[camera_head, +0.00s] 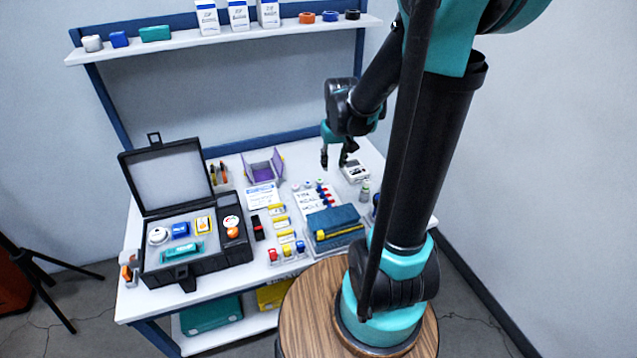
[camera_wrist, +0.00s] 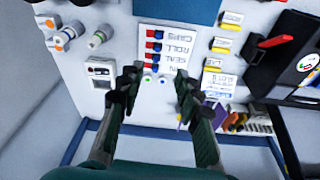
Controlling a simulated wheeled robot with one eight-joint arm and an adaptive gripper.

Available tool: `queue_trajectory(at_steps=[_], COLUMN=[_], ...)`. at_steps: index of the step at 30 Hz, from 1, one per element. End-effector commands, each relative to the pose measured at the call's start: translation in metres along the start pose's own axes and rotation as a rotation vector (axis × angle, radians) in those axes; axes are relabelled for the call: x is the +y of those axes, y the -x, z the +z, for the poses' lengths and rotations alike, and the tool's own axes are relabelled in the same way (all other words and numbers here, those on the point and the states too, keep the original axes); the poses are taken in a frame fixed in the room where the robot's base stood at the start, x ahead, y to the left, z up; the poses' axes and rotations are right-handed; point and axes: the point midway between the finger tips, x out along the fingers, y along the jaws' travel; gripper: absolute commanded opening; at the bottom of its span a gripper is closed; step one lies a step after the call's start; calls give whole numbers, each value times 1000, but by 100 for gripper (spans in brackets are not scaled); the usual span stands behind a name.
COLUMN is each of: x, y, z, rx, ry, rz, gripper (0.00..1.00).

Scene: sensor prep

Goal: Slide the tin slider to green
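A white label board (camera_head: 308,200) with rows reading TIN, SEAL, ROLL and one more word lies on the table. The board also shows upside down in the wrist view (camera_wrist: 178,33), with small red and blue sliders (camera_wrist: 155,46) along one side. The TIN row is nearest my gripper; its slider's exact setting is too small to tell. Small dots, one greenish, sit near that end. My gripper (camera_head: 334,160) is open and empty above the back right of the table. In the wrist view its two fingers (camera_wrist: 158,82) stand apart, either side of the board's TIN end.
A white device (camera_head: 354,171) stands right of the board. An open black case (camera_head: 190,255) is at the left. Yellow labelled blocks (camera_wrist: 216,77) stand beside the board.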

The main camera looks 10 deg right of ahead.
Motion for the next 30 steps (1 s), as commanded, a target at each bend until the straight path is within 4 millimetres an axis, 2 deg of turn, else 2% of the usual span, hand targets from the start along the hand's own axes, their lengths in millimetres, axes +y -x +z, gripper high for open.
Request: queue_trajectory(at_steps=[1, 9, 15, 19, 23, 26, 30], x=[0, -2, -4, -4, -4, -4, -5], y=[-5, -42, -69, -78, -85, -96, -120], z=[-18, -94, -129, -139, -140, -138, -133], rx=[-19, -118, -172, -187, -192, -192, -192], ry=[9, 57, 83, 91, 93, 93, 93], rz=[-2, -11, -17, -19, -19, -19, -19], gripper=[34, 34, 34, 34, 34, 34, 34])
